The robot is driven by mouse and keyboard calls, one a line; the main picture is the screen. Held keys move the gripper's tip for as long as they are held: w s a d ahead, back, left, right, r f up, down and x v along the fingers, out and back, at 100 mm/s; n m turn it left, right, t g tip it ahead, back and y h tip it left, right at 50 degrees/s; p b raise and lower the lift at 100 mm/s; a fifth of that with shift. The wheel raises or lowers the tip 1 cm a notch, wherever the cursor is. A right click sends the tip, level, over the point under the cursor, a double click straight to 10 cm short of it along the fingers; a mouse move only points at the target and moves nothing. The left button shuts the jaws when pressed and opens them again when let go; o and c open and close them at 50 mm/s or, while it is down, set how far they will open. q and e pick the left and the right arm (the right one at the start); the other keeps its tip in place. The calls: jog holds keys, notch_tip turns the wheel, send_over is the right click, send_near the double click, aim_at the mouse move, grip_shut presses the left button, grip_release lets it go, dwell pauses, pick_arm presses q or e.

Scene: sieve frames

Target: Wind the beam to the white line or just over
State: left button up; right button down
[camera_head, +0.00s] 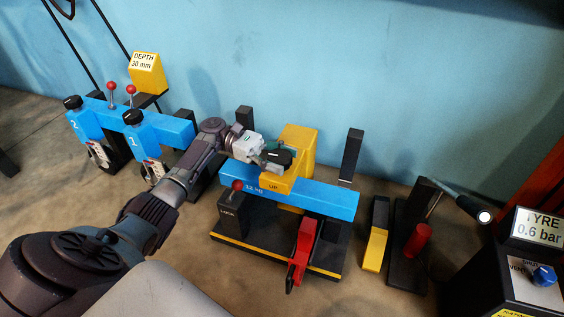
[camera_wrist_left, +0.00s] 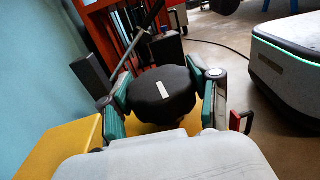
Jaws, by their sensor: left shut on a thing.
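The blue beam (camera_head: 325,197) marked "12 kg" lies across a black stand with a yellow front edge. A yellow block marked "UP" (camera_head: 277,184) sits at the beam's middle. A black knob (camera_head: 279,157) is on top of it; in the left wrist view the knob (camera_wrist_left: 150,108) is round with a white mark. My left gripper (camera_head: 268,155) comes in from the left, its teal-padded fingers on either side of the knob, shut on it. In the left wrist view the left gripper (camera_wrist_left: 163,100) shows from behind. I cannot make out the white line. My right gripper is not in view.
A black "LOCK" box (camera_head: 229,215) with a red-ball lever stands at the beam's left end. A red clamp (camera_head: 304,245) is in front. Two blue units (camera_head: 155,133) stand at left. A black tyre panel (camera_head: 515,265) is at right. Floor shows in front.

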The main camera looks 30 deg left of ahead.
aim_at(282, 157)
pick_arm(q)
jog(key=shift+s+d+f+m+g+b, duration=0.1)
jog(key=shift+m+g+b, duration=1.25)
jog(key=shift+g, duration=0.75)
jog(key=o, duration=1.2)
jog(key=shift+c, duration=0.2)
notch_tip(282, 157, up, 10)
jog(key=shift+r, duration=0.1)
